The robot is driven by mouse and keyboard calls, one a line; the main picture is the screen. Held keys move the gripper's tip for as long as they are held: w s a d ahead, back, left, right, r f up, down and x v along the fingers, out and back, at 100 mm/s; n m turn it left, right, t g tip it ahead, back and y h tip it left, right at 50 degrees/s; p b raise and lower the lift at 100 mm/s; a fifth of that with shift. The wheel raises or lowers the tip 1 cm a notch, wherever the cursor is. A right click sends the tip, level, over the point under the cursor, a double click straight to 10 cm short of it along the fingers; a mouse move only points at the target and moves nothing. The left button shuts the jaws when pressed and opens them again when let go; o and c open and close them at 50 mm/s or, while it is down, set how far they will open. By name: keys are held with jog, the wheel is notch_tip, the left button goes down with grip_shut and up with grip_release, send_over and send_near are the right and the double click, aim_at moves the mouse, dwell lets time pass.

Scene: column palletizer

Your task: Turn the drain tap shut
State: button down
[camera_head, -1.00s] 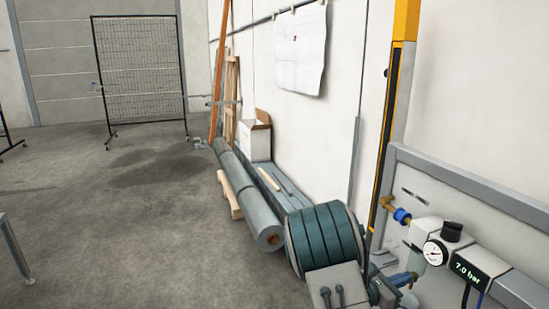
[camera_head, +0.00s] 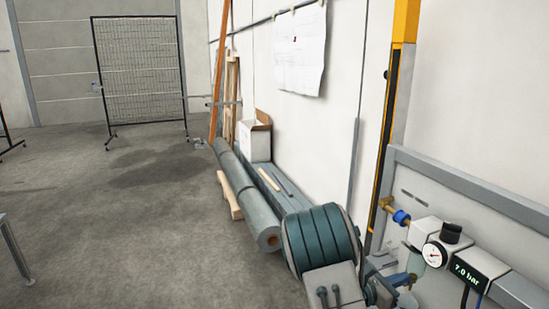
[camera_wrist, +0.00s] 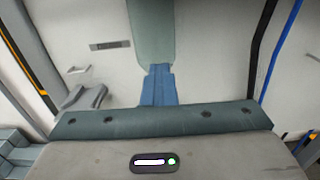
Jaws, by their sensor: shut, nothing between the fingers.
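The air unit on the grey wall panel has a pale green translucent bowl, seen in the wrist view (camera_wrist: 150,32) and partly in the head view, below the round gauge (camera_head: 434,255). My gripper (camera_wrist: 158,66) has blue fingers, closed together and empty. In the wrist view their tips overlap the lower end of the bowl; I cannot tell whether they touch it. In the head view the gripper (camera_head: 412,270) is small beside the unit and partly hidden by my arm. The drain tap cannot be made out; the fingers cover the area beneath the bowl.
The unit has a black knob (camera_head: 452,232), a "7.0 bar" display (camera_head: 468,273) and a blue-ringed brass valve (camera_head: 401,217). A yellow post (camera_head: 404,30) stands left of the panel. The floor to the left is open.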

jog(key=shift+w+a+p, duration=0.3)
jog(key=shift+w+p, duration=0.05)
jog(key=shift+w, duration=0.25)
jog(key=shift+w+f, duration=0.1)
dwell(0.3)
jog(key=p+v, duration=0.2)
jog(key=v, duration=0.4)
jog(key=shift+r, duration=0.35)
jog(key=shift+w, duration=0.15)
